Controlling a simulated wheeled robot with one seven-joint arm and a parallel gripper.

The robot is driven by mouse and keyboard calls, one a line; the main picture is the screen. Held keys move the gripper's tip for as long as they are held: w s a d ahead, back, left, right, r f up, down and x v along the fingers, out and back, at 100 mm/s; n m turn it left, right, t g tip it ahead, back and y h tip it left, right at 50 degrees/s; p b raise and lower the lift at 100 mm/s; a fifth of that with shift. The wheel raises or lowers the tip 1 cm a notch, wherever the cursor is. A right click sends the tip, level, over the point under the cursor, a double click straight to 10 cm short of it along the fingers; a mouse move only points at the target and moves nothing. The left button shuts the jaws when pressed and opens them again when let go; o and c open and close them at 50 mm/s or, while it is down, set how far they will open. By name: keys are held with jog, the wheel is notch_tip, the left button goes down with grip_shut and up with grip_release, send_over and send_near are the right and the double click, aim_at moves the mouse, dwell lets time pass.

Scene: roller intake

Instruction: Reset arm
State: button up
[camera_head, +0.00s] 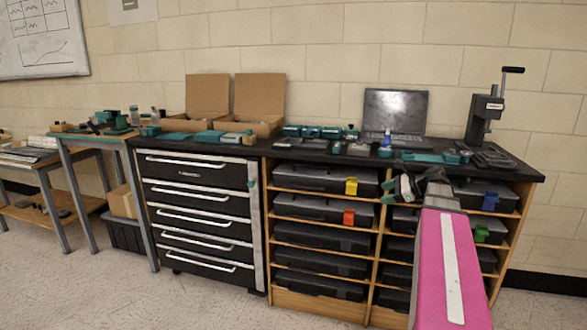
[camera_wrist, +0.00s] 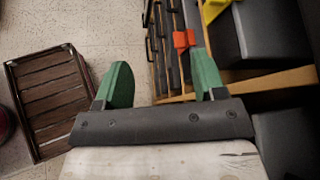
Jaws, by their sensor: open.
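My gripper (camera_wrist: 162,85) shows in the wrist view with its two green fingers wide apart and nothing between them. In the head view my pink arm reaches forward from the lower right, and my gripper (camera_head: 396,192) is in front of the shelf unit (camera_head: 378,245), below the black worktop. The wrist view shows the floor and the shelf's edge past the fingers. A red latch (camera_wrist: 184,39) on a case shows close beside the right finger in that picture; I cannot tell the gap. My arm hides part of the right-hand cases.
Black cases with yellow (camera_head: 351,186), red (camera_head: 349,216), blue (camera_head: 490,201) and green latches fill the shelves. A drawer cabinet (camera_head: 200,215) stands left. A laptop (camera_head: 394,112), open cardboard boxes (camera_head: 258,98) and a press (camera_head: 485,115) stand on the worktop. A slatted crate (camera_wrist: 48,100) is on the floor.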

jog(key=s+a+f+n+g+h, duration=0.2)
jog(key=s+a+f+n, duration=0.3)
jog(key=f, duration=0.5)
jog(key=s+a+f+n+g+h, duration=0.2)
jog(key=s+a+f+n+h, duration=0.3)
jog(key=f+n, duration=0.2)
jog(key=s+a+f+n+g+h, duration=0.2)
jog(key=s+a+f+n, duration=0.3)
jog(key=f, duration=0.7)
jog(key=shift+s+f+n+h, duration=0.3)
jog(key=shift+n+h, duration=0.6)
